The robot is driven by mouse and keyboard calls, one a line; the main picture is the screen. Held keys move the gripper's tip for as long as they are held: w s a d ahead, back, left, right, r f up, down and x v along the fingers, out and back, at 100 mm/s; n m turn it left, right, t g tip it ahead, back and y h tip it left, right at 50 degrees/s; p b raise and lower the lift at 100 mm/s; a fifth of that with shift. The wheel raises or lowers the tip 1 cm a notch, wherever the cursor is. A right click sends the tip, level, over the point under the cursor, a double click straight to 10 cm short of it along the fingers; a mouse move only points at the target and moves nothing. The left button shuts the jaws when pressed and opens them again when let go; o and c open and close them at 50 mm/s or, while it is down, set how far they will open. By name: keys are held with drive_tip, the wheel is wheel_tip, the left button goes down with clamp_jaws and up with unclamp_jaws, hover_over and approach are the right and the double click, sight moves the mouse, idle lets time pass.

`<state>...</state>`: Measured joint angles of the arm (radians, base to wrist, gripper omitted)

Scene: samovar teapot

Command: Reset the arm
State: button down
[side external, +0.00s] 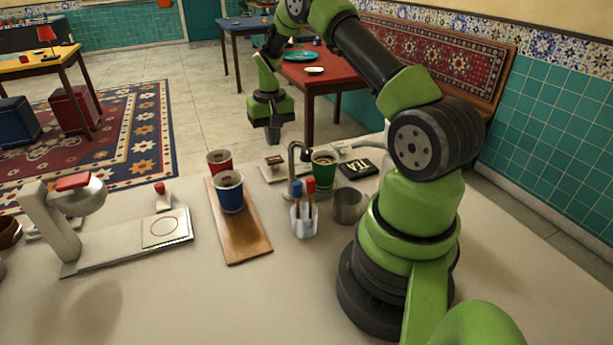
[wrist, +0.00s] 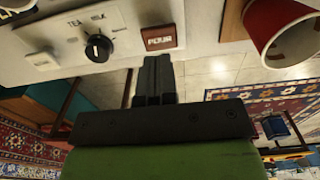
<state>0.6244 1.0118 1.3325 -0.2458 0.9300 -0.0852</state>
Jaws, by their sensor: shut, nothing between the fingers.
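My gripper (side external: 272,136) is shut and empty. In the side view it points down at the far side of the counter, above and behind the dispenser panel. In the wrist view my gripper (wrist: 156,68) has its closed fingers near a red-brown POUR button (wrist: 162,37) on a pale panel; I cannot tell whether they touch it. A black knob (wrist: 98,48) marked TEA and MILK sits left of the button. My arm is bent over from its base at the right.
A wooden board (side external: 247,238) carries a blue cup (side external: 230,196) and a red cup (side external: 219,161). A green cup (side external: 323,172) stands by the tap (side external: 293,168). A clear holder (side external: 304,219), a metal cup (side external: 349,206) and a white machine (side external: 66,217) are on the counter. The front counter is clear.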

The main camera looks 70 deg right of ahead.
drive_tip(key=s+a+r+n+t, duration=0.1)
drive_tip(key=a+r+t, duration=0.1)
drive_tip(key=a+r, duration=0.6)
drive_tip(key=s+a+r+n+t, duration=0.1)
drive_tip(key=a+r, duration=0.4)
drive_tip(key=r, duration=0.5)
drive_tip(key=s+a+r+n+t+y, duration=0.1)
drive_tip(key=s+a+r+t, duration=0.1)
drive_tip(key=s+a, duration=0.4)
drive_tip(key=s+a+r+n+t+y, duration=0.1)
drive_tip(key=s+a+r+n+t, duration=0.1)
drive_tip(key=s+a, duration=0.4)
drive_tip(key=s+r, duration=0.1)
drive_tip(key=s, duration=0.2)
drive_tip(key=shift+s+a+r, duration=0.25)
drive_tip(key=shift+s+a, duration=0.05)
drive_tip(key=shift+a, duration=0.1)
